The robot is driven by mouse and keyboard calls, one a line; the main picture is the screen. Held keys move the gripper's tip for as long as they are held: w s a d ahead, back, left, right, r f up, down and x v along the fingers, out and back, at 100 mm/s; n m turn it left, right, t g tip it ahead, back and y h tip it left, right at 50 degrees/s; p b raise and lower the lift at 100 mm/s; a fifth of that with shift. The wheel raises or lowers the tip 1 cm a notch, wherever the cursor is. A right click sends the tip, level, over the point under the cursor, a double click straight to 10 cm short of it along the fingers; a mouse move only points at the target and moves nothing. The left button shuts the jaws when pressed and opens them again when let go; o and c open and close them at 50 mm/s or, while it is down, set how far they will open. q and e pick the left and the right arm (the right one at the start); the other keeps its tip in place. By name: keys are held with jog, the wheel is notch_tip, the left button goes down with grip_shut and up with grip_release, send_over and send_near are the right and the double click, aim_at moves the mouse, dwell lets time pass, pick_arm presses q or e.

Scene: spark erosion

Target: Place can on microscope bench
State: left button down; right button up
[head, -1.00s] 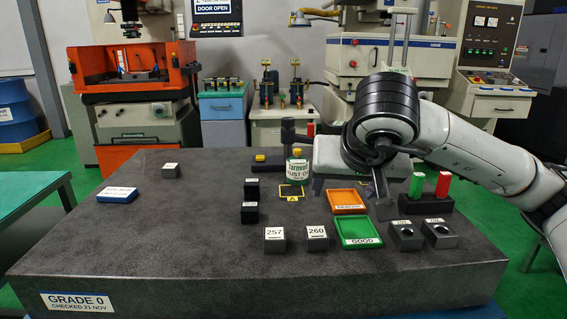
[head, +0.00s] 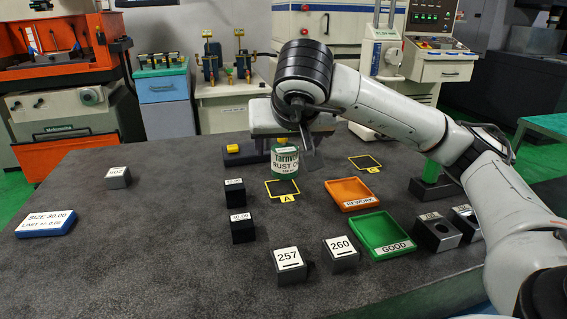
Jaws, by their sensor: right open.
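The can (head: 285,163), white and green with a "RUST OIL" label, stands upright on the dark granite table, just behind the yellow-framed square marked A (head: 282,190). My right gripper (head: 290,145) is over and beside the can, its jaws open. One finger hangs down at the can's right side; the other is mostly hidden behind the wrist. Whether it touches the can I cannot tell. My left gripper is not in view. I cannot identify a microscope bench in this view.
An orange REWORK tray (head: 352,195) and a green GOOD tray (head: 380,235) lie right of the can. Dark blocks (head: 235,192) stand to its left, and blocks 257 (head: 289,266) and 260 (head: 341,254) in front. A second yellow-framed square (head: 365,162) is empty.

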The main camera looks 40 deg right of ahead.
aim_at(285, 150)
jog(key=x, duration=0.5)
jog(key=shift+d+f, duration=0.15)
jog(key=shift+f, duration=0.05)
jog(key=shift+c, duration=0.3)
jog(key=shift+r, duration=0.1)
jog(key=c, duration=1.4)
